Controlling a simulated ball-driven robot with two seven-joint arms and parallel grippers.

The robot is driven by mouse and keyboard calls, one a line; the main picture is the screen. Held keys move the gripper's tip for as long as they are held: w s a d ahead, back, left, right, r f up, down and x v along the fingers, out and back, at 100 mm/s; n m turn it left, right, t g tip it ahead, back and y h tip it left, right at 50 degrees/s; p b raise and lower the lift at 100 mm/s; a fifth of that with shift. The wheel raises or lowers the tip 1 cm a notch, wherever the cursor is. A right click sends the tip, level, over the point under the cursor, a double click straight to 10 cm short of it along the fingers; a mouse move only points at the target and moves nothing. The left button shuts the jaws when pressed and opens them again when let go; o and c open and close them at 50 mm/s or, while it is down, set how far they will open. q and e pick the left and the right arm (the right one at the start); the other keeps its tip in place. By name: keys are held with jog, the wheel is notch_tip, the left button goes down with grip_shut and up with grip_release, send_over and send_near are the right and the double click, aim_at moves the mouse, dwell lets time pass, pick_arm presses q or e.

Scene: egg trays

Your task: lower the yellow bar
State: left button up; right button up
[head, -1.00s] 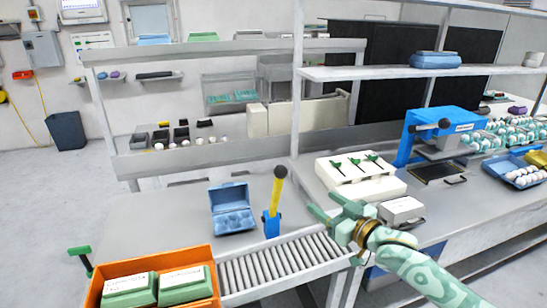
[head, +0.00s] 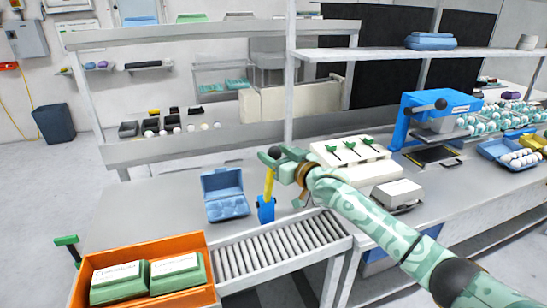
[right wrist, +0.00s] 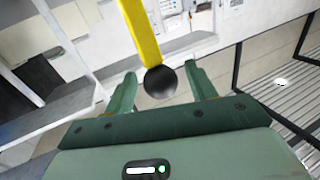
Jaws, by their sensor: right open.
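The yellow bar (head: 268,183) stands nearly upright in its blue base (head: 266,210), beside the far left end of the roller conveyor. A black ball knob tops it, partly covered by my right gripper (head: 270,156) in the head view. In the right wrist view, the yellow bar (right wrist: 140,32) ends in the black ball knob (right wrist: 160,83). The knob shows between the two spread green fingers of my right gripper (right wrist: 158,74), with gaps on both sides. The right gripper is open and not closed on it. My left gripper is not in view.
A blue egg carton (head: 224,203) stands open left of the bar. The roller conveyor (head: 285,246) leads to an orange crate (head: 145,304) with green cartons. A white box with green handles (head: 325,160) and a blue press (head: 405,125) stand to the right.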

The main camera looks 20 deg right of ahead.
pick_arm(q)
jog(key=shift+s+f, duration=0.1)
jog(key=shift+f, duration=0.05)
pick_arm(e)
jog(key=shift+w+a+r, duration=0.1)
jog(key=shift+w+a, duration=0.05)
jog(key=shift+w, duration=0.3)
